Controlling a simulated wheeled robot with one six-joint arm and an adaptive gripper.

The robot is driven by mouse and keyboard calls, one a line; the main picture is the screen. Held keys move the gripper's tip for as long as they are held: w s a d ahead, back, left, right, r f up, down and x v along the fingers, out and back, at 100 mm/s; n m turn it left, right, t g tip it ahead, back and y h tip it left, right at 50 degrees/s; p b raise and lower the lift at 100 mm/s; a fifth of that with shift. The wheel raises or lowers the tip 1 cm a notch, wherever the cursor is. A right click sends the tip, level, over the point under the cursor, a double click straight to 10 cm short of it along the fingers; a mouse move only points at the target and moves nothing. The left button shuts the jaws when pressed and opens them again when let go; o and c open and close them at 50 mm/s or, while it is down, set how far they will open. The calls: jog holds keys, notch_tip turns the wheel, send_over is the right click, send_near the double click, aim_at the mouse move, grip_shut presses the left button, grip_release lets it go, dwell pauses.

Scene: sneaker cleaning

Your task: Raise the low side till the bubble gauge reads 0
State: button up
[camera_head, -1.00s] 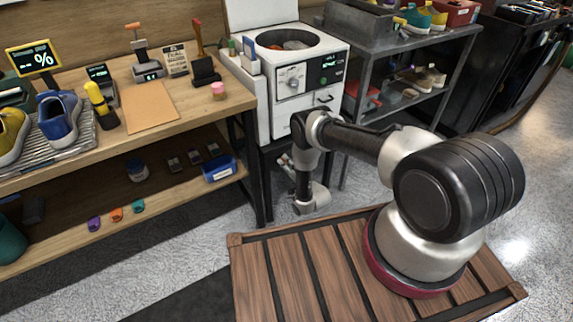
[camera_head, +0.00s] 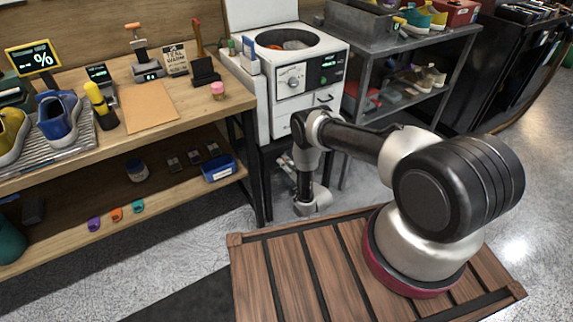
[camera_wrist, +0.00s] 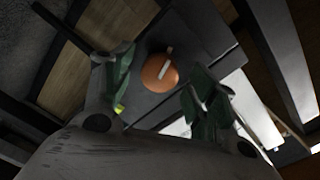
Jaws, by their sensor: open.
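The white washing machine (camera_head: 283,105) stands on a dark frame (camera_head: 267,170) at the back centre in the head view. In the wrist view, an orange round knob (camera_wrist: 160,73) with a pale bar across it sits on a dark grey surface (camera_wrist: 200,40). My gripper (camera_wrist: 161,80) is open, with one green-padded finger on each side of the knob in the picture. I cannot tell how far the knob is from the fingers. A small yellow-green spot (camera_wrist: 119,109) shows near the left finger. I cannot make out a bubble gauge or its reading.
A workbench (camera_head: 190,108) with shoes and tools stands at the left. A grey metal shelf (camera_head: 415,45) stands right of the machine. A slatted wooden platform (camera_head: 290,270) lies in front.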

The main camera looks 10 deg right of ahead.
jog(key=v, duration=1.1)
jog(key=shift+s, duration=0.1)
